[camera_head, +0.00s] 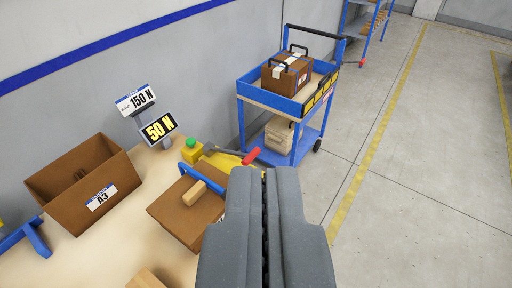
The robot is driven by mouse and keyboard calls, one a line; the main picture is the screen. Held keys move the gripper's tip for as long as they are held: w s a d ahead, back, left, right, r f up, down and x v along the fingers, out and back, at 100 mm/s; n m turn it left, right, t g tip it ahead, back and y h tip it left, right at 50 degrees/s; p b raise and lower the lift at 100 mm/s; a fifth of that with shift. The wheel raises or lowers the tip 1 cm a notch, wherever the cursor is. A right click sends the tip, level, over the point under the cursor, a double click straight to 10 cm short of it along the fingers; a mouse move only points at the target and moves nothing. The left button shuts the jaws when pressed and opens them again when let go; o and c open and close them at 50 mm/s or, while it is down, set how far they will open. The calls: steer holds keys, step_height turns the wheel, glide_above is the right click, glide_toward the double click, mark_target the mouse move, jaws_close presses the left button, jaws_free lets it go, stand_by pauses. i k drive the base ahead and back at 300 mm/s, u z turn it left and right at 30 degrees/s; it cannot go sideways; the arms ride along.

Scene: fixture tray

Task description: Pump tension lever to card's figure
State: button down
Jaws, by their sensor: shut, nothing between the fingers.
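The card (137,100) reads 150 N and stands at the back of the bench, by the wall. Below it a dark display (159,128) shows 50 N in yellow. The tension lever (251,156) has a red grip at its end and sits on a yellow tool (222,161) just beyond my gripper. My gripper (266,174) is shut and empty, in the lower middle, with its tips near the red grip. I cannot tell whether they touch it. Part of the yellow tool is hidden by my gripper.
A brown box (190,210) with a blue strap and a wooden block (194,193) is left of my gripper. A green button (191,143) is on a yellow base. An open bin marked A3 (85,185) stands left. A blue cart (270,98) holds boxes. Floor right is clear.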

mark_target(209, 149)
steer(key=i, duration=0.9)
steer(key=u, duration=0.05)
